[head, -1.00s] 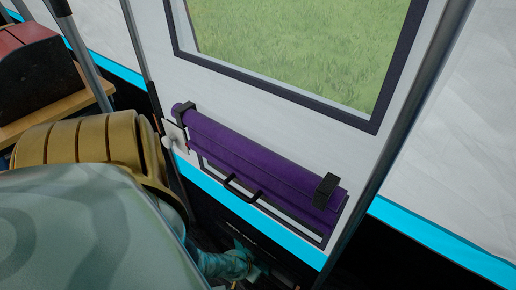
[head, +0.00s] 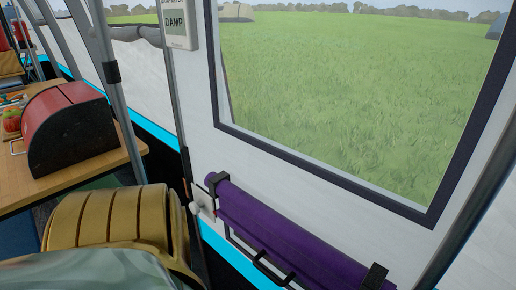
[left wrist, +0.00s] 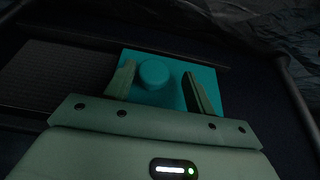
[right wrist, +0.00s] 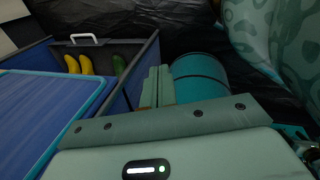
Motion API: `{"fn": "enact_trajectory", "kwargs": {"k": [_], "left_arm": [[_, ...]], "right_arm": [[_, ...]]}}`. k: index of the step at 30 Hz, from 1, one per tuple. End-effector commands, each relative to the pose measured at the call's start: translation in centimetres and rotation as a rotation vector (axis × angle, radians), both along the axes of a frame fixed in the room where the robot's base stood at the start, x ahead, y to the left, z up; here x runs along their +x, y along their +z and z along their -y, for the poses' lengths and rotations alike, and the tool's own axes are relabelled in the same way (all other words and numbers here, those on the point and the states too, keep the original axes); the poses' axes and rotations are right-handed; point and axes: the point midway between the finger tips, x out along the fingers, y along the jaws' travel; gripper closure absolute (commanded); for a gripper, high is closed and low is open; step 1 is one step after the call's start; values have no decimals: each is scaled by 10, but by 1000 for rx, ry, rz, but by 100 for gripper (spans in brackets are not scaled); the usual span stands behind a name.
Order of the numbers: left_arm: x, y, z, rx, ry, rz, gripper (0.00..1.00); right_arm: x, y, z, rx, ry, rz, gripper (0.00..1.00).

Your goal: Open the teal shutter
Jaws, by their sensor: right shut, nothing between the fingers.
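In the left wrist view there is a teal panel (left wrist: 207,82) with a round teal knob (left wrist: 155,73); it looks like the teal shutter. It sits beside a dark grey ribbed surface in a dark frame. My left gripper (left wrist: 158,80) is open, with one finger on each side of the knob in the picture. I cannot tell whether the fingers touch it. My right gripper (right wrist: 156,84) is shut and empty, away from the shutter. Neither gripper nor the shutter shows in the head view.
A blue crate (right wrist: 146,62) holding yellow and green produce and a teal cylinder (right wrist: 200,78) lie near my right gripper. The head view shows a purple roll (head: 280,235) under the window and a red-and-black bin (head: 65,125) on a wooden table (head: 60,190).

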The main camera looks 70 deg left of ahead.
Motion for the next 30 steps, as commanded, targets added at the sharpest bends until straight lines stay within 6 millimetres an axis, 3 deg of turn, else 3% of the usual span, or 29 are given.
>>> {"fn": "enact_trajectory", "kwargs": {"k": [8, 14, 21, 30], "left_arm": [[1, 8, 2, -2, 0, 6, 45], [-5, 36, 8, -4, 2, 12, 45], [-13, 51, 11, -2, 1, 8, 45], [-23, 76, 16, -3, 1, 7, 45]], "right_arm": [[-7, 6, 2, -9, 3, -13, 100], [-41, -4, 35, -119, 27, -149, 100], [-93, -58, 25, -36, -22, -205, 100], [-171, -100, 24, 39, -106, -274, 100]]}}
